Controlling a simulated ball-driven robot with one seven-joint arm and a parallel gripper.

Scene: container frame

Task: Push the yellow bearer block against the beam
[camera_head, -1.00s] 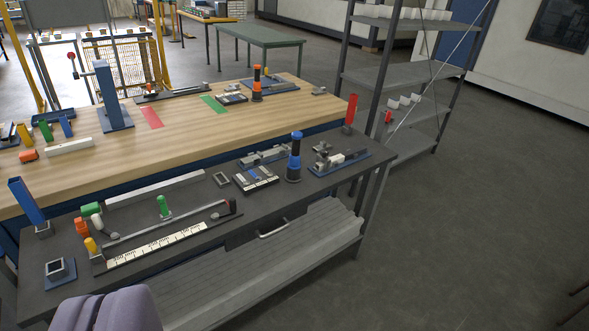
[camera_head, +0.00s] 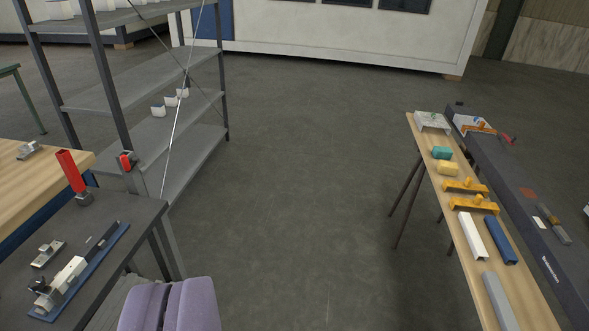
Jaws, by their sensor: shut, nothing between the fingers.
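I cannot tell for certain which is the bearer block. A long dark beam (camera_head: 515,190) runs along the bench's right side. The yellow block appears apart from it. My gripper (camera_head: 168,305), purple-grey, shows at the bottom edge, shut and empty, far left of the bench.
White (camera_head: 472,237), blue (camera_head: 500,240) and grey (camera_head: 499,301) bars lie on the bench. A dark table (camera_head: 95,270) with fixtures and a metal shelf rack (camera_head: 145,90) stand at left. Open grey floor (camera_head: 310,190) lies between them and the bench.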

